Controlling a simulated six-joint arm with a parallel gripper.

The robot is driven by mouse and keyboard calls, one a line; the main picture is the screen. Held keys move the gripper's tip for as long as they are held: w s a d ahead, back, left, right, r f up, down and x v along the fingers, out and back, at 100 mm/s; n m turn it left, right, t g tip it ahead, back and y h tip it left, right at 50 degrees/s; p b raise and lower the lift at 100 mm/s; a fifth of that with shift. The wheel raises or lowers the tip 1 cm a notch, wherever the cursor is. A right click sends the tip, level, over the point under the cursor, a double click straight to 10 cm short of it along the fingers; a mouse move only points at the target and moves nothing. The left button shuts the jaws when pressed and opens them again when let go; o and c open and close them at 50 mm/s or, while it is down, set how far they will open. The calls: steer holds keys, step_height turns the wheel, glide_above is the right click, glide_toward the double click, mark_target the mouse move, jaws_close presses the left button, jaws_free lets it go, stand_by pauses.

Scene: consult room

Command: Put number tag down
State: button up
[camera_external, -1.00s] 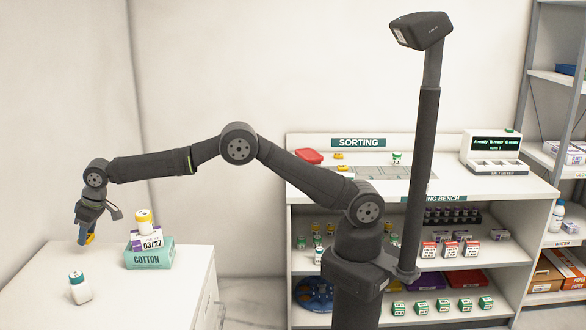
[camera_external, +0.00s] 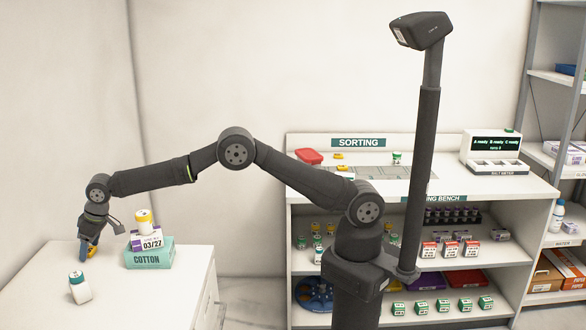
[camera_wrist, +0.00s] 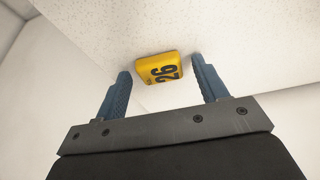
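The number tag (camera_external: 92,251) is a small yellow block beside my fingertips, low at the white counter top. In the wrist view the tag (camera_wrist: 158,69) shows a black "26" and appears to rest on the white surface. My gripper (camera_wrist: 160,67) is open, with one blue finger on each side of the tag and a visible gap to both. In the external view my gripper (camera_external: 87,257) points down at the counter, left of the cotton box, and its fingers partly hide the tag.
The counter's front area is clear.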

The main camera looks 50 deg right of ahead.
mark_target(91, 249)
steer(key=shift+s+d+r, duration=0.1)
steer(key=shift+r, duration=0.45)
steer(key=v, duration=1.1)
steer(key=x, duration=1.2)
steer(key=shift+d, duration=0.1)
step_height(91, 249, up, 2)
steer(key=shift+r, duration=1)
